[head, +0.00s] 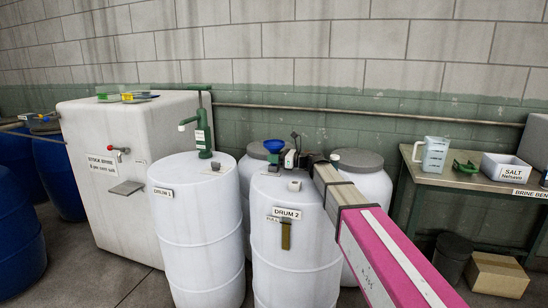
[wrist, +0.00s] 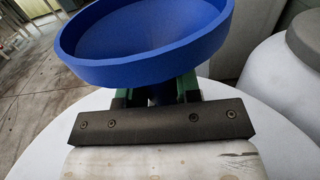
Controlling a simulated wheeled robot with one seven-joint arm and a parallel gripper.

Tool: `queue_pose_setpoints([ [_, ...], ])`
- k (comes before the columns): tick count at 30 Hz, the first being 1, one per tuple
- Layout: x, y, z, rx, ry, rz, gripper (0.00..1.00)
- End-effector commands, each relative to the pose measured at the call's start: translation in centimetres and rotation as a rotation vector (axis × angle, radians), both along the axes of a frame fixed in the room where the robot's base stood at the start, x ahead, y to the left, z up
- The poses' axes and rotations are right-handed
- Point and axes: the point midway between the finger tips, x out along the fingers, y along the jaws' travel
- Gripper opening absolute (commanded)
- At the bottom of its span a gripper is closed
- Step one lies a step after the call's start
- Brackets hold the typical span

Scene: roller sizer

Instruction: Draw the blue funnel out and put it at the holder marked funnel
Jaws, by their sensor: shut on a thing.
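The blue funnel (head: 274,146) is above the top of drum 2 (head: 292,238) in the head view. It fills the upper part of the wrist view (wrist: 145,40), bowl upward and slightly tilted in the picture. My gripper (head: 291,159) is shut on the funnel just under its bowl; in the wrist view the fingers (wrist: 158,92) close around its neck. The lower end of the funnel is hidden behind my gripper, so I cannot tell whether it is still in the drum opening. I cannot make out a holder marked funnel.
Drum 1 (head: 196,240) with a green hand pump (head: 203,125) stands left of drum 2. More white drums (head: 362,178) stand behind. A white brine tank (head: 130,180) is further left. At right a bench (head: 465,184) holds a jug (head: 432,155) and a salt box (head: 505,168).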

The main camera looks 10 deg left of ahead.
Motion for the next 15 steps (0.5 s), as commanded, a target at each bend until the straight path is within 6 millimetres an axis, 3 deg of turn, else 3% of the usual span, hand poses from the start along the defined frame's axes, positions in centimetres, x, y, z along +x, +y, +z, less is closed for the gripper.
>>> queue_pose_setpoints([
  [15, 0.00, 0.00, -1.12, 0.000, 0.001, 0.000, 0.08],
])
